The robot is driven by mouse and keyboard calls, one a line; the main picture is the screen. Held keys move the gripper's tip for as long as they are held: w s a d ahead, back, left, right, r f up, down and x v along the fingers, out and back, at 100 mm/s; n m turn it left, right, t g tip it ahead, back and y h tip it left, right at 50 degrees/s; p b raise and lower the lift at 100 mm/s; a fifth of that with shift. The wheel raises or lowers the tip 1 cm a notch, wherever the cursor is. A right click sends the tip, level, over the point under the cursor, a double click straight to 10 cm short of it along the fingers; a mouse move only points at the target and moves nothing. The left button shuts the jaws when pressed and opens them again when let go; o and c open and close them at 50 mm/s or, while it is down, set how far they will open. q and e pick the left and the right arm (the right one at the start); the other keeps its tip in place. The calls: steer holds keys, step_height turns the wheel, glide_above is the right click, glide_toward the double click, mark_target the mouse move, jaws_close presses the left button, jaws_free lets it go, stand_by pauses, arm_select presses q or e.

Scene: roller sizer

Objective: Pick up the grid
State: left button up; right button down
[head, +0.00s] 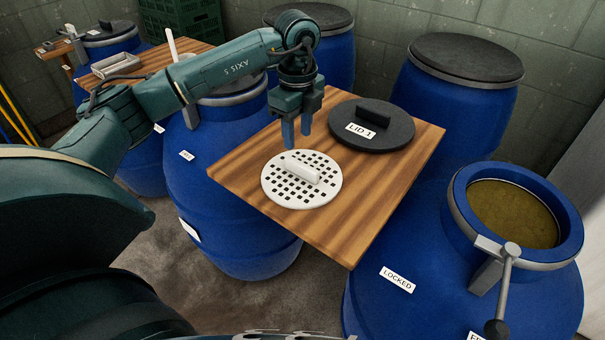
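The grid (276,189) is a round white disc with many square holes and a white bar handle (303,170) on top. It lies flat on a wooden board (345,240) in the head view. My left gripper (297,139) points down just above and behind the handle. Its two blue-grey fingers are apart with nothing visible between them. A gap to the handle cannot be judged exactly. My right gripper is not in view.
A black lid marked LID 1 (385,140) lies on the board behind the grid. Blue barrels surround the board; the open one at right (460,230) holds brownish contents and has a lever (506,285). Another wooden board (152,66) carries a metal part at back left.

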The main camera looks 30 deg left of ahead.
mark_target(302, 164)
arm_select(q)
steer(key=shift+w+d+f+p, duration=0.1)
steer(key=shift+d+f+p, duration=0.1)
steer(key=shift+f, duration=1.85)
steer(key=shift+w+d+f+p, duration=0.1)
steer(key=shift+d+f, duration=0.1)
steer(key=shift+f, duration=1.8)
steer(key=shift+f, duration=0.25)
steer(key=shift+c, duration=0.3)
jaws_close()
